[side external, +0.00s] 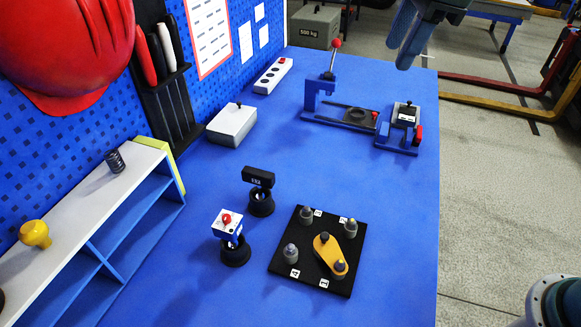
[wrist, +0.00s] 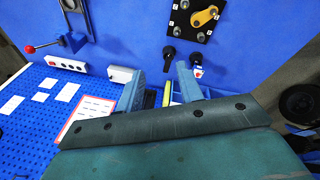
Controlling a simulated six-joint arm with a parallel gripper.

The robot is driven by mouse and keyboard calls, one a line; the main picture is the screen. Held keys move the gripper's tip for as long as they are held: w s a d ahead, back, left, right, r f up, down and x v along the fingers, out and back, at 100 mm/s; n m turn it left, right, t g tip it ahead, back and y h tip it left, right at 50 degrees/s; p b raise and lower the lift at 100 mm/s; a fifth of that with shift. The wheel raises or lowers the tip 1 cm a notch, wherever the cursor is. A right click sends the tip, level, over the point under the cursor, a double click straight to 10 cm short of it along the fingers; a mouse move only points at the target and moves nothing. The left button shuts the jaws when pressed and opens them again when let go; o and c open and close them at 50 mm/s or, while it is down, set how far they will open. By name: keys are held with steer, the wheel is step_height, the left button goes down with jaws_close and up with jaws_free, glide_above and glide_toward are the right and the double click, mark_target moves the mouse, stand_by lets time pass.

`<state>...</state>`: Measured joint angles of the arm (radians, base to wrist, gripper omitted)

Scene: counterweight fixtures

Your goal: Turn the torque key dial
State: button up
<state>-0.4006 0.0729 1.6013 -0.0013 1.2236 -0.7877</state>
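No part carries a readable torque-key label, so I cannot tell for certain which one is the dial. A square black plate (side external: 279,262) bears a yellow lever (side external: 328,250) and several grey posts beside small numbered tags. The lever also shows at the top of the wrist view (wrist: 204,17). Left of the plate stand a black T-shaped handle (side external: 259,178) on a round base and a white box with a red knob (side external: 227,222) on another. My gripper (side external: 405,52) is high above the table's far right side, apart from these parts. In the wrist view its fingers (wrist: 162,70) are spread and empty.
A blue lever press (side external: 330,88) and a blue clamp fixture (side external: 400,132) stand at the back right. A grey-white box (side external: 232,124) and a socket strip (side external: 272,76) lie by the pegboard. A shelf (side external: 110,215) stands left.

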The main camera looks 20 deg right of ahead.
steer(key=w+a+f+n+g, duration=0.1)
steer(key=w+a+f+n, duration=0.15)
steer(key=a, duration=0.45)
steer(key=w+a+f+n, duration=0.2)
steer(key=w+a+n, duration=0.15)
steer(key=a, duration=0.25)
steer(key=n+g+h, duration=0.1)
steer(key=n+g, duration=0.1)
steer(key=n, duration=0.5)
glide_above(226, 217)
step_height(226, 217, down, 9)
steer(key=shift+f, duration=0.15)
steer(key=shift+f, duration=6.8)
steer(key=shift+c, duration=0.5)
jaws_close()
